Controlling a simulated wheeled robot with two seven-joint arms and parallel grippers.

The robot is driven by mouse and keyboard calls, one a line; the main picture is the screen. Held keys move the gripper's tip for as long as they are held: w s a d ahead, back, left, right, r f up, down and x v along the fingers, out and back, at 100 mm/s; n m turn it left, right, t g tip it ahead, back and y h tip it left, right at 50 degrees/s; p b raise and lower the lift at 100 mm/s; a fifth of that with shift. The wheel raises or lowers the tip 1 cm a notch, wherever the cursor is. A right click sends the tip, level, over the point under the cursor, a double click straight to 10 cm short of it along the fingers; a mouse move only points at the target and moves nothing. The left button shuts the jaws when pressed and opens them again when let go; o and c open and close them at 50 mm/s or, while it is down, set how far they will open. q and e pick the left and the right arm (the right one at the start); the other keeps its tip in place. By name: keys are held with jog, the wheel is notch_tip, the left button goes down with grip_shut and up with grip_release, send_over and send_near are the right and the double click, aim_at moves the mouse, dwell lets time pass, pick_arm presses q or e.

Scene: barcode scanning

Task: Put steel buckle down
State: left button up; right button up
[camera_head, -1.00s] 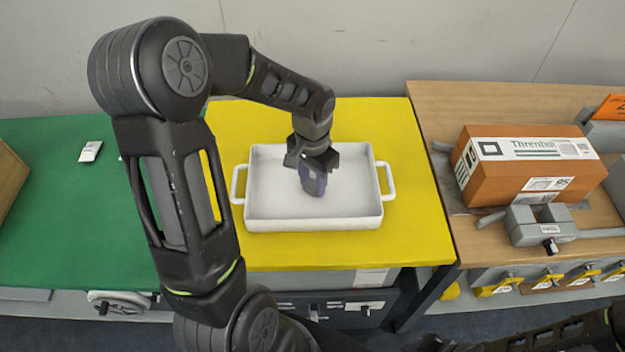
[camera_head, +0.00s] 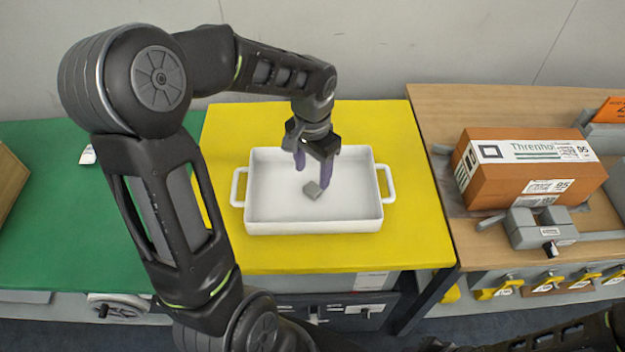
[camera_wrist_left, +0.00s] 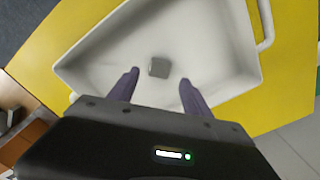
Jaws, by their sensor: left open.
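The steel buckle (camera_head: 312,190) is a small grey block lying in the white tray (camera_head: 262,212), near its middle. My left gripper (camera_head: 312,178) is open above the tray, its two purple fingers spread apart with nothing between them. In the left wrist view the buckle (camera_wrist_left: 158,67) lies just beyond the fingertips of my left gripper (camera_wrist_left: 159,78), apart from them. My right gripper is not in view.
The tray stands on a yellow table (camera_head: 415,235). A green table (camera_head: 60,200) is to the left. A wooden table (camera_head: 440,105) at right holds an orange-brown box (camera_head: 510,180) and a grey device (camera_head: 540,227).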

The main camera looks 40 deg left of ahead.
aim_at(313, 188)
pick_arm(q)
notch_tip(313, 188, up, 7)
dwell(1.2)
